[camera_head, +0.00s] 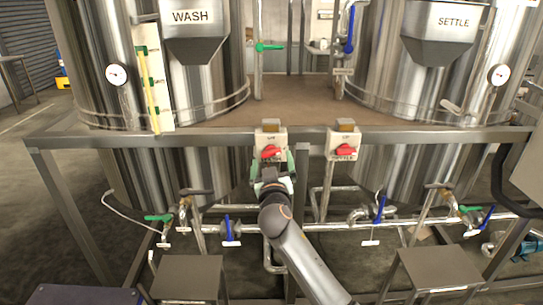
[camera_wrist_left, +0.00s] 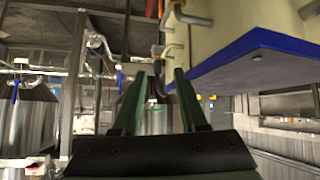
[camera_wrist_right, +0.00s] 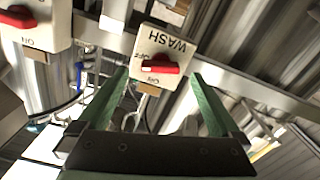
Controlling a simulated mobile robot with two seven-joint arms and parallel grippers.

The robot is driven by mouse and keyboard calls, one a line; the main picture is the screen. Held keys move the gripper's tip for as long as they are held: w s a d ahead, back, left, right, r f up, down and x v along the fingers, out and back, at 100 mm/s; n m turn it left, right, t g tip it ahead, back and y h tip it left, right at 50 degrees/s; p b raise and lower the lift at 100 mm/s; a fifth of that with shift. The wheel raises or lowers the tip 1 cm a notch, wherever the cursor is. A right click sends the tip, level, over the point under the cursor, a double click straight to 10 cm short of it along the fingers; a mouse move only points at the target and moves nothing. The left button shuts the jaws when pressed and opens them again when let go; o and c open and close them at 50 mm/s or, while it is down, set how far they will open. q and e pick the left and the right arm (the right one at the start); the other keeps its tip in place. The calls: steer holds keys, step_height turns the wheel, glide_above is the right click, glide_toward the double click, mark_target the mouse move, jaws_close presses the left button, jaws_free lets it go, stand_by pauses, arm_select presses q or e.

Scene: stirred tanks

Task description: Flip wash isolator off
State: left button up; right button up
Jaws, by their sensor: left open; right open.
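The wash isolator (camera_head: 270,138) is a pale box with a red handle (camera_head: 270,152) on the rail between the two tanks. In the right wrist view its box (camera_wrist_right: 166,46) reads WASH upside down, with OFF and ON lettering near the red handle (camera_wrist_right: 160,68). The handle lies nearly crosswise in both views. My right gripper (camera_head: 272,160) is open just in front of the box, its green fingers on either side of the handle. I cannot tell whether they touch it. My left gripper (camera_wrist_left: 160,85) is open and empty, seen only in its wrist view.
A second isolator (camera_head: 344,140) with a red handle stands close to the right on the same rail (camera_head: 220,139). Pipes and valves with blue and green handles run below. In the left wrist view a cream body with a blue edge (camera_wrist_left: 255,55) is close by on the right.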

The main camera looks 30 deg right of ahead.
mark_target(271, 155)
steer(key=shift+x, duration=1.75)
steer(key=c, duration=1.4)
steer(key=m+b, duration=0.2)
steer(key=b, duration=0.1)
steer(key=shift+f+m, duration=0.15)
steer(key=shift+m, duration=0.25)
